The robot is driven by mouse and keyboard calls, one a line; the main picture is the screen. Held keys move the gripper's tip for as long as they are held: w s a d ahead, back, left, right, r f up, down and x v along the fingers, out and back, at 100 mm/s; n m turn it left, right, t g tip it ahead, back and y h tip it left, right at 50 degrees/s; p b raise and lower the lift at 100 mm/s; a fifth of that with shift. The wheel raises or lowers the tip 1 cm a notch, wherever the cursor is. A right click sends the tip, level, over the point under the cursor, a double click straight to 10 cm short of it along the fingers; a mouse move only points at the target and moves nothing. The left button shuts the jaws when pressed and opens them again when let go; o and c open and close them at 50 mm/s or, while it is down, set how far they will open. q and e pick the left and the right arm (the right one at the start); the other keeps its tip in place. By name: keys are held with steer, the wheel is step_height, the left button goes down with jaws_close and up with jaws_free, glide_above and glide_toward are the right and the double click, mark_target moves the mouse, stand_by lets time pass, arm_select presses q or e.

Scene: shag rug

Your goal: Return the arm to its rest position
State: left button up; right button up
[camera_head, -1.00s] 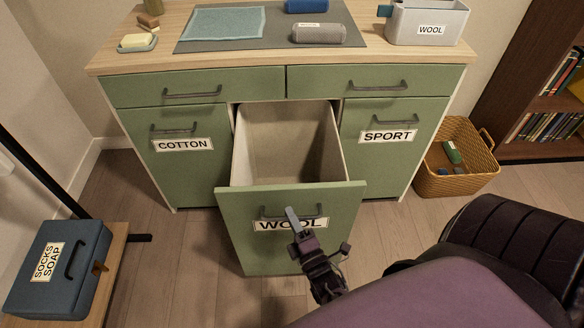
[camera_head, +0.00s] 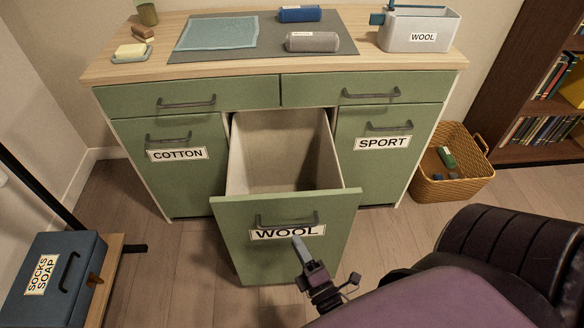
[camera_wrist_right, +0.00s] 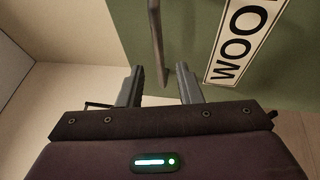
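The green WOOL drawer (camera_head: 240,262) in the middle of the cabinet is pulled out and looks empty inside. Its dark bar handle (camera_head: 288,224) sits above the WOOL label on the front. My right gripper (camera_head: 300,243) is in front of this drawer, just below the label in the head view. In the right wrist view its two fingers (camera_wrist_right: 160,72) are apart with nothing held between them. The handle (camera_wrist_right: 158,40) shows beyond the gap, and the label (camera_wrist_right: 243,38) lies to the right. My left gripper is not in view.
COTTON (camera_head: 165,180) and SPORT (camera_head: 375,180) doors flank the drawer, shut. A wicker basket (camera_head: 455,188) stands at right by a bookshelf (camera_head: 530,150). A blue SOCKS SOAP box (camera_head: 75,290) is at lower left. The worktop (camera_head: 125,72) carries rolled cloths, soap and a grey WOOL bin (camera_head: 420,32).

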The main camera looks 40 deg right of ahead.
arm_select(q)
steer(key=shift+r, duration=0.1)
arm_select(e)
steer(key=shift+v, duration=0.9)
